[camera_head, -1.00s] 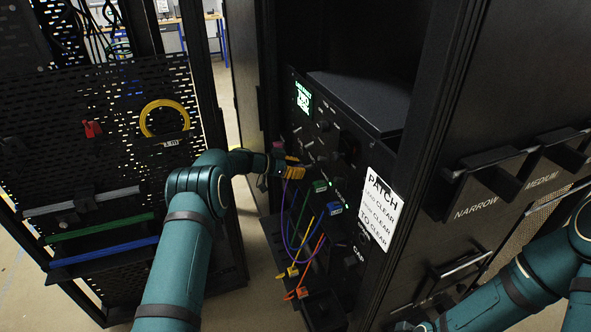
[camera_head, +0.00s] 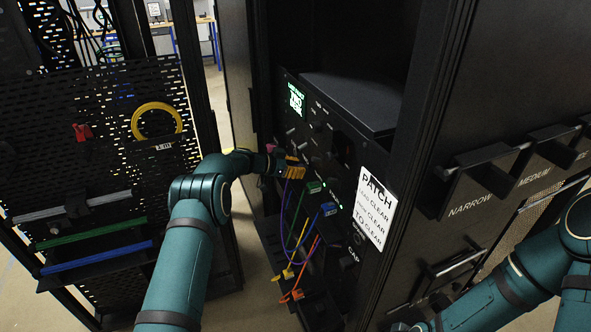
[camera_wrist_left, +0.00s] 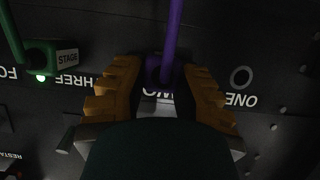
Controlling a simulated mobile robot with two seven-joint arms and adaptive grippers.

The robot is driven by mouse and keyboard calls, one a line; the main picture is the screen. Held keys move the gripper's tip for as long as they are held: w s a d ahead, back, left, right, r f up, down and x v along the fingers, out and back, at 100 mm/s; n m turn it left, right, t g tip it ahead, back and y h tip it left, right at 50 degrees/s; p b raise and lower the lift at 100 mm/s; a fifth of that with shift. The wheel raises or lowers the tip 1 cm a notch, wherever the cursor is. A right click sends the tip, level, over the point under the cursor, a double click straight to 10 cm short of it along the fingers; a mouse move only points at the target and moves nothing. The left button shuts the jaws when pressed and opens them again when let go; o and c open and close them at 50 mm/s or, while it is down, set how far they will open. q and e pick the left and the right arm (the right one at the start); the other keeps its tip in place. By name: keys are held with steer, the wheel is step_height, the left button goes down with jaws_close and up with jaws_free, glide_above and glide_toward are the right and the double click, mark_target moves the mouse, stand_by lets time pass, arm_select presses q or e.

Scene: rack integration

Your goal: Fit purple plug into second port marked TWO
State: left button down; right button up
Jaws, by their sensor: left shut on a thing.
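My left gripper (camera_head: 292,172) is at the patch panel (camera_head: 331,182) in the black rack. Its yellow fingers (camera_wrist_left: 158,75) in the left wrist view are closed on the purple plug (camera_wrist_left: 153,71), whose purple cord runs up and out of view. The plug sits over the port by the label TWO (camera_wrist_left: 163,96), which is partly hidden by the gripper. I cannot tell how deep the plug is seated. The purple cord (camera_head: 283,222) hangs in a loop in the head view. My right gripper is out of view; only its arm shows at the lower right.
A green plug (camera_wrist_left: 39,57) tagged STAGE is in the port by THREE, with a green light beside it. An empty round port (camera_wrist_left: 241,76) is by ONE. A blue plug (camera_head: 329,209) and an orange plug (camera_head: 291,296) have hanging cords nearby. A perforated tool rack (camera_head: 95,170) stands left.

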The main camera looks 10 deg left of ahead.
arm_select(q)
steer(key=shift+w+d, duration=0.2)
steer(key=shift+d, duration=0.05)
steer(key=c, duration=0.7)
jaws_free()
steer(key=shift+c, duration=0.2)
steer(key=v, duration=1.2)
